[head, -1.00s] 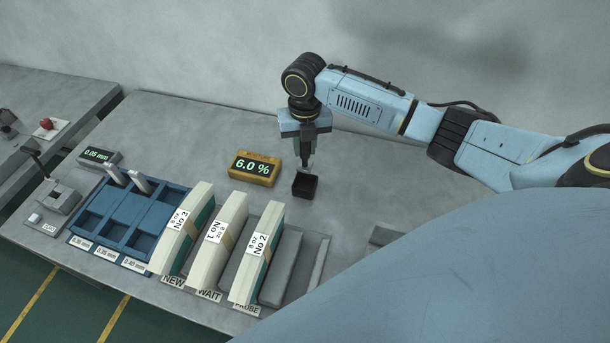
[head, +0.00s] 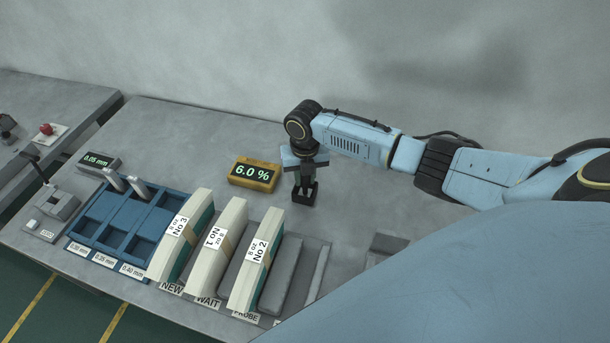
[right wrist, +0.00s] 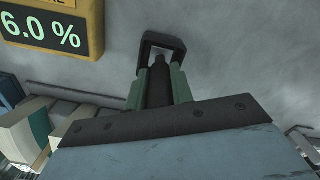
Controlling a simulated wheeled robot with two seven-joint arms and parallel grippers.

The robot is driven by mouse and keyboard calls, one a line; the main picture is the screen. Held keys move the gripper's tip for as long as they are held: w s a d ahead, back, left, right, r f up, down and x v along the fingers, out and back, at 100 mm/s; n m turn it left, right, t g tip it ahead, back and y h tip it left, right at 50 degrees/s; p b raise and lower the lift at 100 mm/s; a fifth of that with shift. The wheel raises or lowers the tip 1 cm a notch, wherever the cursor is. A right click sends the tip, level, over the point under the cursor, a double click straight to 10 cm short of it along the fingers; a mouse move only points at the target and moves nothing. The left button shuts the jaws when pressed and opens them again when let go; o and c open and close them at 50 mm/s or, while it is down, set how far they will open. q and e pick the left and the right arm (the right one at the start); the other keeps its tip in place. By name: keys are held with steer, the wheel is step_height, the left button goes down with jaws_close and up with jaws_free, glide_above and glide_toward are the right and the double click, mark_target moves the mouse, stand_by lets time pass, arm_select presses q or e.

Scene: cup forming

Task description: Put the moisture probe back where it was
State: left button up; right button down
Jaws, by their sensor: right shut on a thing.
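My right gripper (head: 304,183) points down at the small black holder (head: 312,195) on the bench, right of the yellow meter (head: 254,174) reading 6.0 %. It is shut on the dark moisture probe (right wrist: 159,86), which shows between the greenish fingers in the right wrist view. The holder's dark rim (right wrist: 163,38) frames the fingertips there. My left gripper is not in view.
Paper stacks labelled No 3 (head: 186,236), No 1 (head: 220,240) and No 2 (head: 257,262) stand in grey slots at the front. A blue compartment tray (head: 110,245) and a small 0.05 mm display (head: 98,160) are on the left. The bench behind the meter is clear.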

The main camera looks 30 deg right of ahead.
steer(key=c, duration=1.2)
jaws_free()
steer(key=shift+f, duration=0.1)
step_height(320, 180, up, 12)
steer(key=shift+r+p, duration=0.15)
steer(key=shift+p, duration=0.3)
